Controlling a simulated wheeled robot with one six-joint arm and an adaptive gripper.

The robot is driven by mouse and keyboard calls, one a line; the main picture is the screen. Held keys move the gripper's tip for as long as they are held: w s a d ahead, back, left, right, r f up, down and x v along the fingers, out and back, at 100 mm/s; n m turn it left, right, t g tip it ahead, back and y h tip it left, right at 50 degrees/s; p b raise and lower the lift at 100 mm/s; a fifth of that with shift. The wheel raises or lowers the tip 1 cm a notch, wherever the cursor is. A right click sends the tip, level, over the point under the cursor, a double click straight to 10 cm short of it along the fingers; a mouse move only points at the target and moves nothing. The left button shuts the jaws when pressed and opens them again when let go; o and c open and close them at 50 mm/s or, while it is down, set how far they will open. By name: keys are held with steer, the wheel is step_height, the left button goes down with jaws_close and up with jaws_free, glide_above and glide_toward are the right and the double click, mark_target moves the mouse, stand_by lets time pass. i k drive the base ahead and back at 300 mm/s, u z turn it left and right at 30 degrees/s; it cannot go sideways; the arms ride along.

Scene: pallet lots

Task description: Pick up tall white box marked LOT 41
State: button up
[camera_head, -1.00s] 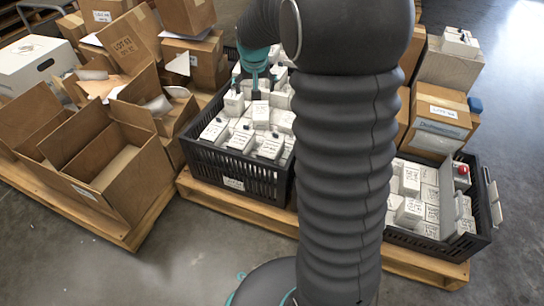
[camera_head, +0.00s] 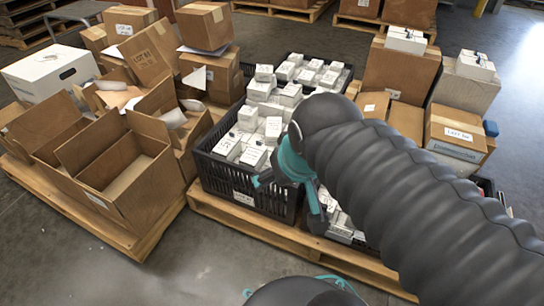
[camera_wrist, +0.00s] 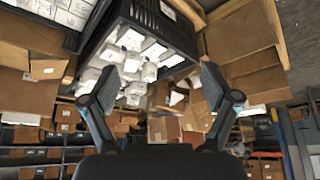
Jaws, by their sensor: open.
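Several small white boxes with dark writing (camera_head: 252,120) fill a black slatted crate (camera_head: 225,179) on a pallet. I cannot tell which is the tall box marked LOT 41, as the lettering is too small to read. My gripper (camera_head: 288,202) is at the crate's front right corner, with teal parts showing. In the wrist view my gripper (camera_wrist: 155,88) has its two fingers wide apart with nothing between them. Beyond them, white boxes (camera_wrist: 135,60) show in the black crate (camera_wrist: 180,38). My arm hides much of the right-hand crate.
Open cardboard boxes (camera_head: 110,172) stand on the left pallet, beside a white lidded box (camera_head: 50,68). Stacked cartons (camera_head: 400,70) stand at the back right, with small white boxes on top (camera_head: 405,40). The wooden pallet edge (camera_head: 262,230) runs along the front.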

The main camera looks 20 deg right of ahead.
mark_target(247, 116)
steer(key=z, duration=0.65)
steer(key=k, duration=0.4)
steer(key=z, duration=0.35)
